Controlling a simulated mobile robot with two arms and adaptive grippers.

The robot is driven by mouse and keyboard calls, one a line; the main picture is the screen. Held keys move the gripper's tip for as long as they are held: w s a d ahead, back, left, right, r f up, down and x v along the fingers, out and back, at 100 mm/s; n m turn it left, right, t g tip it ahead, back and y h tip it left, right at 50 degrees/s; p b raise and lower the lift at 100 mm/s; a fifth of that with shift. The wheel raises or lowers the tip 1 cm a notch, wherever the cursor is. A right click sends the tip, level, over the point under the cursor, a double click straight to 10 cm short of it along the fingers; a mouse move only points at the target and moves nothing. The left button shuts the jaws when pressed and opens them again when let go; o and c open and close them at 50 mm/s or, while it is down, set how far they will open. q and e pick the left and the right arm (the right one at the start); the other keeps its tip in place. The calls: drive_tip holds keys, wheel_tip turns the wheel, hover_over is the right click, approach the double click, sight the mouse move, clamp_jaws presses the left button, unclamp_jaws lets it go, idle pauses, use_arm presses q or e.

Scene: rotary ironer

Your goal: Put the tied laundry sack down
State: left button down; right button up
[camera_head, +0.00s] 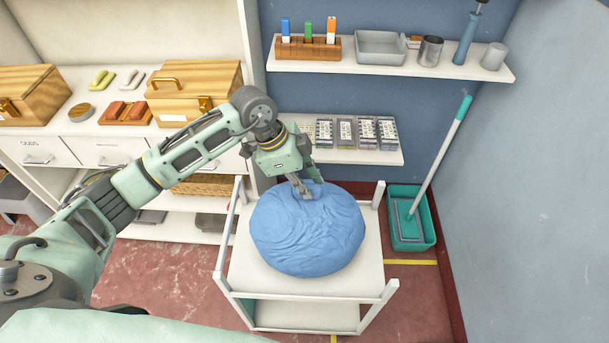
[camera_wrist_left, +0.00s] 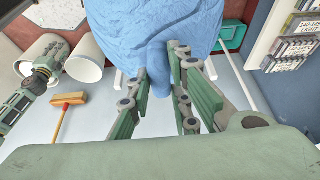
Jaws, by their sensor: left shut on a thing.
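The laundry sack (camera_head: 308,238) is a round, wrinkled blue bundle. It is over the top of a white trolley (camera_head: 250,275) in the middle of the head view; whether its underside bears on the top is hidden. My left gripper (camera_head: 304,190) reaches in from the left and is shut on the tied neck at the sack's upper side. In the left wrist view the sack (camera_wrist_left: 150,25) fills the top middle, and its gathered neck hangs between the fingers of my left gripper (camera_wrist_left: 163,75).
The trolley has raised corner posts around its top. A wall shelf (camera_head: 400,71) with small goods and a lower shelf (camera_head: 345,153) with boxes are behind it. A teal bucket (camera_head: 410,240) with a long-handled tool stands right of the trolley. Wooden boxes (camera_head: 195,93) sit on the left counter.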

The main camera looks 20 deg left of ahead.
use_arm(q)
drive_tip(key=c, duration=2)
unclamp_jaws()
drive_tip(key=o, duration=0.4)
drive_tip(key=shift+a+r, duration=0.15)
drive_tip(key=shift+r, duration=0.2)
drive_tip(key=b+v, duration=0.3)
drive_tip(key=v, duration=0.8)
drive_tip(key=shift+s+r, duration=0.1)
drive_tip(key=shift+r, duration=0.05)
